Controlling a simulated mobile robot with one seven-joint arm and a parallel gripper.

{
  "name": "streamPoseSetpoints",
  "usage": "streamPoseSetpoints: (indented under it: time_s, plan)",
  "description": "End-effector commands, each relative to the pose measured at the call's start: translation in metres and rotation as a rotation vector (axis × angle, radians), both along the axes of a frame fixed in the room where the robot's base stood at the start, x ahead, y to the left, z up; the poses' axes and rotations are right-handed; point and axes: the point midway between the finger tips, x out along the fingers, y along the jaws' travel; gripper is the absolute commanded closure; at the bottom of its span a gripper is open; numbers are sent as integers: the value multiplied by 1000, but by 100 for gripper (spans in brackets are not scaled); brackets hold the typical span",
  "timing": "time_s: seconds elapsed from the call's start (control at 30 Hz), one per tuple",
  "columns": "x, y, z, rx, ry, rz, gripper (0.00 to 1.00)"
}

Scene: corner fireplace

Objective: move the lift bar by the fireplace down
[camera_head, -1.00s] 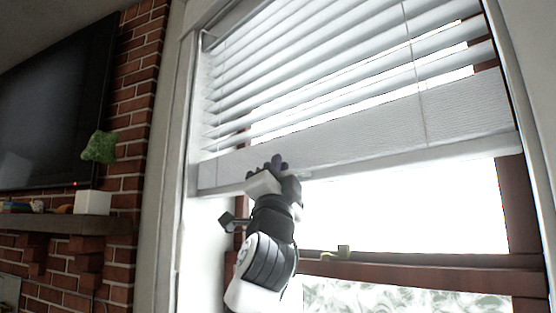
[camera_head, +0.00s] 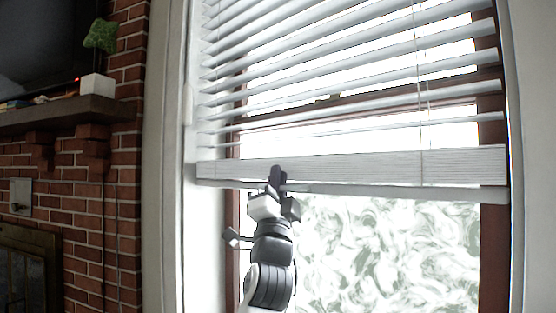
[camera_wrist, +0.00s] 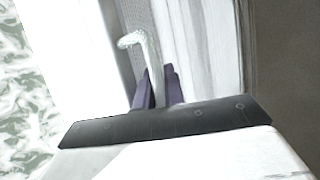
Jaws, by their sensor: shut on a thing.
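The white lift bar (camera_head: 390,166) is the wide bottom rail of the window blind. It hangs about level across the window, to the right of the fireplace wall. My gripper (camera_head: 276,172) is at the bar's lower left part, reaching up from below. In the wrist view, the dark fingers of my gripper (camera_wrist: 158,82) are shut around a pale hooked handle (camera_wrist: 133,40) that rises between them. The handle seems to belong to the lift bar, but its joint is hidden. In the head view the fingers cover the handle.
The blind's slats (camera_head: 340,70) hang spread above the bar. The window pane (camera_head: 390,250) below is clear of objects. The white window frame (camera_head: 170,150) stands close left of my arm. A brick wall with a mantel (camera_head: 70,112) and a plant in a white pot (camera_head: 97,86) is farther left.

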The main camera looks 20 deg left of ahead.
Motion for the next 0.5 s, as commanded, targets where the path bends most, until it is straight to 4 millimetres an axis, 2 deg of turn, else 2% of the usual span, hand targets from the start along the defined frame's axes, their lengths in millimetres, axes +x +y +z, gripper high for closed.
streamPoseSetpoints:
  time_s: [0.03,0.5]
  plan:
    - [0,0,-32,-2,1,-1,100]
    - [0,0,-199,-2,2,-2,100]
